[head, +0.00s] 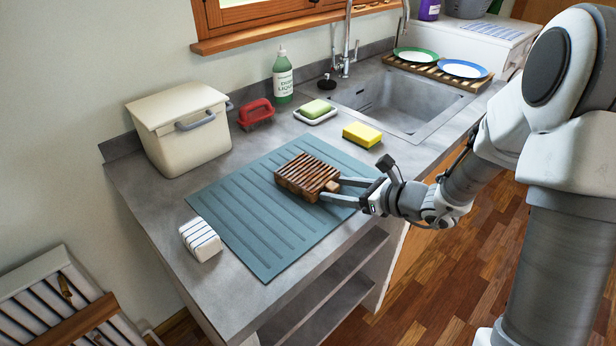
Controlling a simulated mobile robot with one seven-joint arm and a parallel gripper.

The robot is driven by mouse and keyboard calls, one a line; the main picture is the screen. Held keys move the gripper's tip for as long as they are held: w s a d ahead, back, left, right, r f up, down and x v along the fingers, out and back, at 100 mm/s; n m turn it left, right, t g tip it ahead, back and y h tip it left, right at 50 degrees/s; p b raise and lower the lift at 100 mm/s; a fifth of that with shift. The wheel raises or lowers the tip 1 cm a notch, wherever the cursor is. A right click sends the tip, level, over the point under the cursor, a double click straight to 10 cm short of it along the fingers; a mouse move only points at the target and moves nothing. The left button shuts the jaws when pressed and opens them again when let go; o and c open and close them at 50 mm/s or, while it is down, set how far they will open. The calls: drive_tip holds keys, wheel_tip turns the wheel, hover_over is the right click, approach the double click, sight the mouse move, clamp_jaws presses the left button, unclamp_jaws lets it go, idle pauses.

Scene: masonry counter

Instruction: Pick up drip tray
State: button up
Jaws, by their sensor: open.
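A brown slatted wooden piece (305,176), which I take to be the drip tray, lies on a blue-green ribbed mat (240,220) on the counter. A small lighter wooden block (333,186) shows at its right end. My gripper (332,189) reaches in from the right, low over the mat. Its jaws are open, with one finger on each side of this light end. I cannot tell whether the fingers touch it.
A yellow sponge (362,134), a soap dish (315,115), a red brush (256,113) and a green bottle (283,77) stand behind the mat. A cream bin (184,130) is back left; a striped white block (201,239) is at the mat's left corner. The sink (400,103) is beyond.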

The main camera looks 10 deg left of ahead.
drive_tip(key=shift+c, duration=0.2)
clamp_jaws()
drive_tip(key=shift+r, duration=0.1)
